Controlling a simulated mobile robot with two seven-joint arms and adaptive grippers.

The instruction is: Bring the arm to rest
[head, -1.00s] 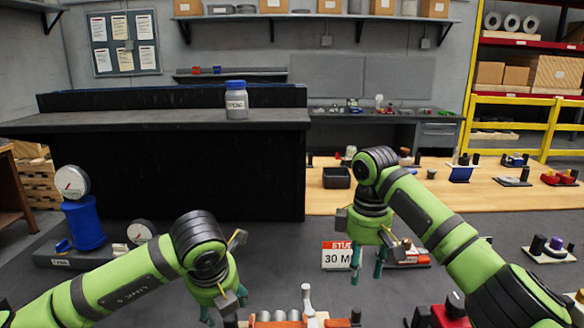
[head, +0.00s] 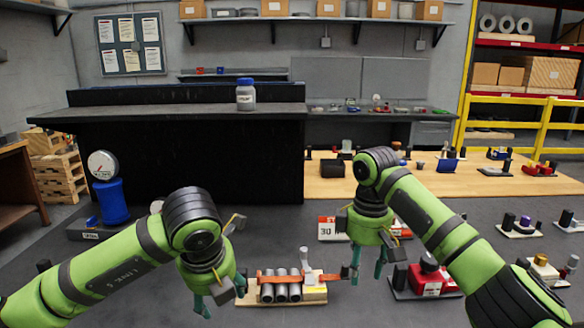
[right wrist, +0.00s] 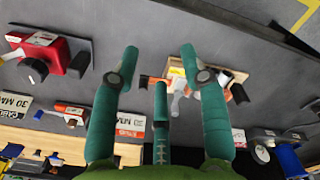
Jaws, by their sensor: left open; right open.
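My left gripper (head: 218,300) hangs with its fingers pointing down, open, just left of a wooden board carrying several grey cylinders under an orange strap and a white lever. This board (head: 312,296) lies on the dark surface below. My right gripper (head: 367,268) also points down, between the board and a red box (head: 428,273). In the right wrist view the teal fingers (right wrist: 158,66) of my right gripper are spread with nothing between them. The orange-and-white fixture shows beyond the fingers there; the red box (right wrist: 53,54) is at the left.
A blue stand with a gauge (head: 110,198) is at the left. A wooden mat (head: 330,187) with several small devices lies behind my right arm. Yellow railing (head: 510,132) is at the right.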

